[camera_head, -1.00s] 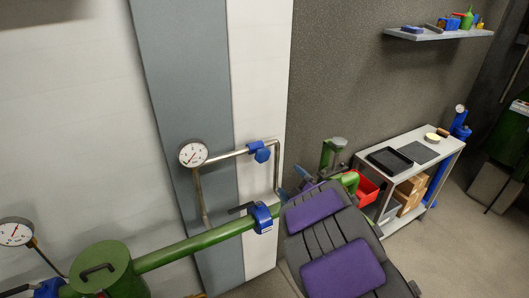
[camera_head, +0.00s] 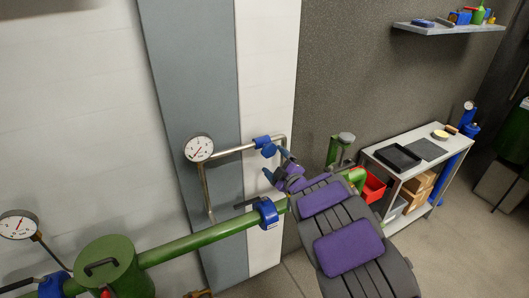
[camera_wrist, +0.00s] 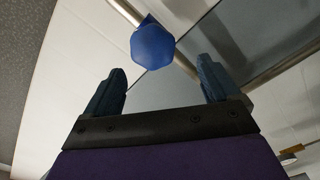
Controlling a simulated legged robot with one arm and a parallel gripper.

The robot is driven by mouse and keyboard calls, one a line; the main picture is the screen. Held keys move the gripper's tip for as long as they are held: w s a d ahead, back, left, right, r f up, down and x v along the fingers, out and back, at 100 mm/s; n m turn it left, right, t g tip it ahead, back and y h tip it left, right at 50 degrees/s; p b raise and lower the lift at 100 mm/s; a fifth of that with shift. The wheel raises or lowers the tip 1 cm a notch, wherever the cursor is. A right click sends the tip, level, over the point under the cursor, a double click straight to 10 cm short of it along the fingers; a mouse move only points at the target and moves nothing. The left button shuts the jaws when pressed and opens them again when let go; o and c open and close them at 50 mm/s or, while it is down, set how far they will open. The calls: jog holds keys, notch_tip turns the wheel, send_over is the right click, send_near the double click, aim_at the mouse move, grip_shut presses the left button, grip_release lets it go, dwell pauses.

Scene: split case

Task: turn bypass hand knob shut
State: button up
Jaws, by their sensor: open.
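The bypass hand knob (camera_head: 268,150) is a small blue knob on the blue valve of the thin grey bypass pipe (camera_head: 234,150). In the wrist view the knob (camera_wrist: 152,47) shows as a blue, many-sided face, ahead of my gripper and between the lines of its fingers. My gripper (camera_head: 277,165) is open and empty, just below and right of the knob in the head view. In the wrist view its two dark blue fingers (camera_wrist: 161,72) stand wide apart, with the knob beyond their tips. No contact shows.
The thick green pipe (camera_head: 210,233) runs below, with a blue valve (camera_head: 267,213) and dark lever close under my gripper. A round gauge (camera_head: 199,148) stands left of the knob. A shelf cart (camera_head: 410,160) stands at the right.

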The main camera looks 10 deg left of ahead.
aim_at(271, 151)
jog(key=w, duration=0.3)
jog(key=shift+w+a+r, duration=0.1)
jog(key=w+a+b, duration=0.1)
jog(key=w+a, duration=0.2)
jog(key=shift+w+a, duration=0.1)
jog(key=shift+a, duration=0.3)
jog(key=shift+d, duration=0.7)
jog(key=shift+c, duration=0.4)
jog(key=shift+a, duration=0.4)
jog(key=c, duration=0.6)
jog(key=shift+d, duration=0.1)
jog(key=shift+c, duration=1.4)
